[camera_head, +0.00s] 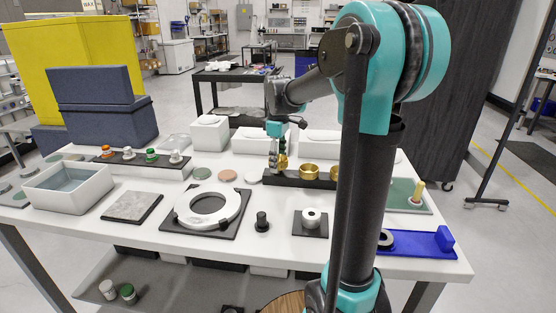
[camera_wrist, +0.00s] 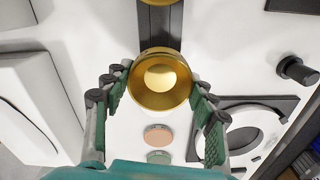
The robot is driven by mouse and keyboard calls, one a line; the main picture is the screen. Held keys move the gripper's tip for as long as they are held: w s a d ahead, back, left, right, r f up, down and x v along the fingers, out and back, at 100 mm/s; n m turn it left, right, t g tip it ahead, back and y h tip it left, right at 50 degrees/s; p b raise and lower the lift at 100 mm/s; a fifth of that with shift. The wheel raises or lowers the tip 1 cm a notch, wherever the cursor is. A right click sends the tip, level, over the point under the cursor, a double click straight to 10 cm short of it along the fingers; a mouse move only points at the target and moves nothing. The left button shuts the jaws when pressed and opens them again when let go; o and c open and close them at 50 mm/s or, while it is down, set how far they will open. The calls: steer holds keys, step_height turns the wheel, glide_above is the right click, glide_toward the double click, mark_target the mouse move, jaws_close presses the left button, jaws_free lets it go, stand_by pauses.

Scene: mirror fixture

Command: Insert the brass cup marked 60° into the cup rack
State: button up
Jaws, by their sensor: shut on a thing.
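My gripper (camera_head: 277,158) is shut on a brass cup (camera_wrist: 160,78), with one green-padded finger on each side of it. The cup is round and hollow, with its open top facing the wrist camera. No 60° mark is legible. In the head view, the held cup is small and partly hidden by the fingers, over the left end of the black cup rack (camera_head: 288,181). The rack also shows in the wrist view (camera_wrist: 158,32), running up from behind the cup. I cannot tell whether the cup touches the rack. Another brass cup (camera_head: 309,171) sits in the rack, further right.
White boxes (camera_head: 209,132) stand behind the rack. Flat discs (camera_head: 227,176) lie to its left. A white ring on a black plate (camera_head: 195,228), a black knob (camera_head: 262,220) and a small white ring fixture (camera_head: 311,218) are in front. My arm hides the rack's right part.

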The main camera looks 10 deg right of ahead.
steer(key=shift+f, duration=1.35)
stand_by(0.3)
steer(key=o, duration=1.3)
steer(key=shift+c, duration=0.2)
step_height(320, 180, up, 12)
steer(key=shift+s, duration=0.1)
